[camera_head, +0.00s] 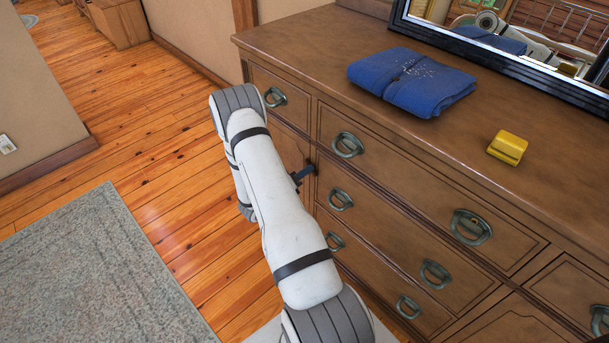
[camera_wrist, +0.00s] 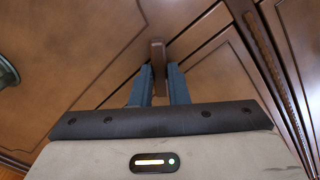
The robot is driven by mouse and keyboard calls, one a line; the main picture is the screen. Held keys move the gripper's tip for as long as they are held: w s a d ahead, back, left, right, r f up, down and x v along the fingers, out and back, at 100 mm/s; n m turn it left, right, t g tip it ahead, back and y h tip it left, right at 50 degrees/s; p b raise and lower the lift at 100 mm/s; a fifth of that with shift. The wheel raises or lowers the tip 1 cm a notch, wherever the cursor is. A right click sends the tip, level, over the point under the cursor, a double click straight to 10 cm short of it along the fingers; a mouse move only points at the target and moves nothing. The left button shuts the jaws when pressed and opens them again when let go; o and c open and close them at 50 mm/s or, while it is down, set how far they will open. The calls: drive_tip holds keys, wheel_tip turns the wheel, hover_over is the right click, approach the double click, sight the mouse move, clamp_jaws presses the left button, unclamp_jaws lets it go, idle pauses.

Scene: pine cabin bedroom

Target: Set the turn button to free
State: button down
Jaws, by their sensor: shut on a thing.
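The turn button (camera_wrist: 157,50) is a small brown wooden bar on the dresser front, at the top middle of the wrist view. It points up and down in that view, across the seam lines of the panels. My gripper (camera_wrist: 159,72) has its two blue-grey fingers on either side of the button and is shut on it. In the head view my gripper (camera_head: 303,175) shows as a dark piece against the small cupboard door (camera_head: 287,147) at the dresser's left. My arm hides part of that door, and the button cannot be made out there.
The wooden dresser (camera_head: 440,140) has several drawers with green-grey ring pulls beside my gripper. A folded blue garment (camera_head: 412,82), a yellow object (camera_head: 507,147) and a mirror (camera_head: 500,45) are on its top. The floor to the left is open, with a grey rug (camera_head: 95,275).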

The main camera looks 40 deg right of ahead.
drive_tip(key=shift+f+m+b, duration=0.1)
drive_tip(key=shift+m+b, duration=2.4)
drive_tip(key=shift+m, duration=2.2)
drive_tip(key=c, duration=1.4)
unclamp_jaws()
drive_tip(key=a, duration=0.8)
drive_tip(key=shift+s+p, duration=0.3)
drive_tip(key=shift+p, duration=0.05)
drive_tip(key=shift+d, duration=0.1)
